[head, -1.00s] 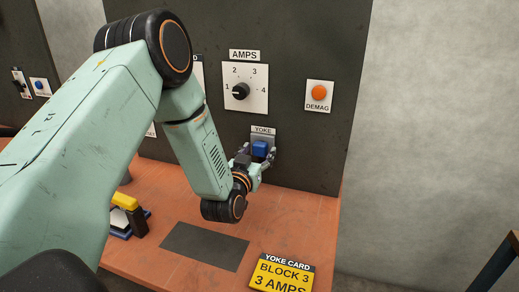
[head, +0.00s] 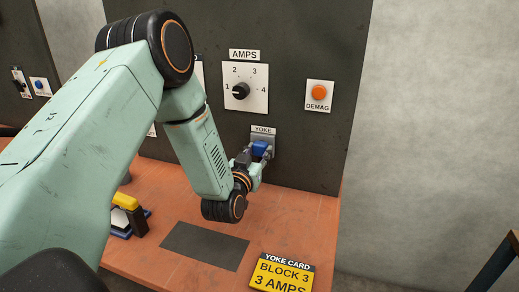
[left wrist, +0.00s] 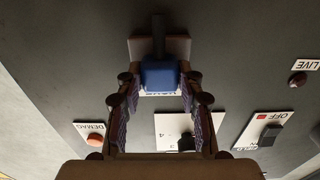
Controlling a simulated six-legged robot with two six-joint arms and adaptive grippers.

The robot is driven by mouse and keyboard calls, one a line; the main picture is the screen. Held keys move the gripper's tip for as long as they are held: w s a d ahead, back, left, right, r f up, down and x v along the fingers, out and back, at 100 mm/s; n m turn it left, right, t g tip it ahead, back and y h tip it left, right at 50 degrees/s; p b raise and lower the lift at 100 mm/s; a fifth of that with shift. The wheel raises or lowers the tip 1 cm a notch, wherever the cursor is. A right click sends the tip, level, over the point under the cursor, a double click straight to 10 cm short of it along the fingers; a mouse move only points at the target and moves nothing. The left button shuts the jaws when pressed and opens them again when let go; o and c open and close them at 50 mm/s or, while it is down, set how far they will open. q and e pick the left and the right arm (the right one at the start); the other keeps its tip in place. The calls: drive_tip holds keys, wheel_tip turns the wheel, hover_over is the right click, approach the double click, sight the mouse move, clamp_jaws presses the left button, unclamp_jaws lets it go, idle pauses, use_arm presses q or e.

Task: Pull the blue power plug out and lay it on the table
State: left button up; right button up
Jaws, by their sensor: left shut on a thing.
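The blue power plug (head: 260,148) is at the grey socket plate (head: 264,137) under the YOKE label on the dark panel. My left gripper (head: 256,155) is shut on the plug, with a finger on each side of it. In the left wrist view the blue plug (left wrist: 160,73) shows between the two fingers, in front of the plate. I cannot tell how deep it sits in the socket. The table (head: 205,210) is orange-brown and lies below the panel. My right gripper is not in view.
The AMPS dial (head: 241,91) and the orange DEMAG button (head: 319,93) are on the panel above the plug. A dark mat (head: 204,246) and a yellow YOKE CARD (head: 281,275) lie on the table. A yellow-and-black block (head: 129,213) stands at the left.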

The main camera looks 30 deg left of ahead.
sight(258, 151)
use_arm(q)
clamp_jaws()
drive_tip(key=shift+p+v, duration=0.9)
drive_tip(key=shift+v, duration=1.9)
drive_tip(key=shift+s, duration=0.25)
drive_tip(key=s+d+f+m+h, duration=0.1)
drive_tip(key=s+d+m+h, duration=0.3)
drive_tip(key=s+d+h, duration=0.2)
drive_tip(key=s+d+f+m+g+h, duration=0.1)
drive_tip(key=s+d+m+h, duration=0.3)
drive_tip(key=d, duration=0.7)
drive_tip(key=s+h, duration=0.2)
drive_tip(key=h, duration=0.1)
drive_tip(key=shift+s+f+m+g, duration=0.15)
drive_tip(key=shift+s+m+g, duration=0.15)
drive_tip(key=shift+s, duration=0.05)
